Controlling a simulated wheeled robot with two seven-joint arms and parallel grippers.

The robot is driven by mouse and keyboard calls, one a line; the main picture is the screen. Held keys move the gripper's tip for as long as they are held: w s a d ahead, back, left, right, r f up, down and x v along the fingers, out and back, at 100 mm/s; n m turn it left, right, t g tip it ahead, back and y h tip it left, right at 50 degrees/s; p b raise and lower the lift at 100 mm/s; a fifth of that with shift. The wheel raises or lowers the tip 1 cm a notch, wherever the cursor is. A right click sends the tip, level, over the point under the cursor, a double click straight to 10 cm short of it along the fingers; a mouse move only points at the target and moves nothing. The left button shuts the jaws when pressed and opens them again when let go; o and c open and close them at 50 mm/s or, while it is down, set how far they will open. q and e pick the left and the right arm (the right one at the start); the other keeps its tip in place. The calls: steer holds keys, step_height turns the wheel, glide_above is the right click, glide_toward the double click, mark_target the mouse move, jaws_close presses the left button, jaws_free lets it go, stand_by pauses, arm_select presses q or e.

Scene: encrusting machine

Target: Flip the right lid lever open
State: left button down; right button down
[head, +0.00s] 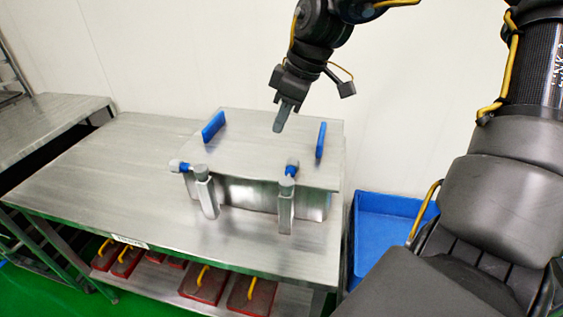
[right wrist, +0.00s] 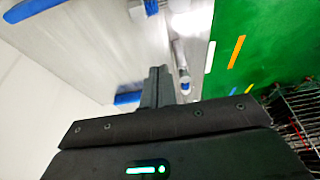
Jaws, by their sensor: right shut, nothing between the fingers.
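The right lid lever (head: 291,170) has a blue knob and sits on a grey post at the front right edge of the machine's lid (head: 250,145). The left lid lever (head: 180,166), also blue-tipped, sits at the front left. My right gripper (head: 279,128) points down over the rear middle of the lid, shut and empty, behind the right lever and apart from it. In the right wrist view, the shut fingers (right wrist: 157,82) show beside the right lever's blue end (right wrist: 185,87). My left gripper is out of view.
Two upright blue handles (head: 213,126) (head: 321,140) stand on the lid, either side of my right gripper. The steel table (head: 110,170) is clear on the left. A blue bin (head: 385,212) stands right of the table. Red boxes (head: 203,284) with yellow handles sit on the lower shelf.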

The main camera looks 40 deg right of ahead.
mark_target(290, 176)
steer(key=x, duration=1)
steer(key=shift+f+p, duration=0.1)
steer(key=shift+p, duration=0.2)
steer(key=shift+s+d, duration=0.35)
steer(key=shift+s, duration=0.05)
steer(key=shift+s+d+f+p, duration=0.15)
steer(key=shift+s+d+p, duration=0.35)
steer(key=shift+s, duration=0.4)
steer(key=shift+s+d+f, duration=0.15)
steer(key=shift+s+d, duration=0.1)
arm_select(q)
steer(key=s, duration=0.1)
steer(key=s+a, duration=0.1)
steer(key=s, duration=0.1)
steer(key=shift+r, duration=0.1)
arm_select(e)
steer(key=shift+w, duration=0.1)
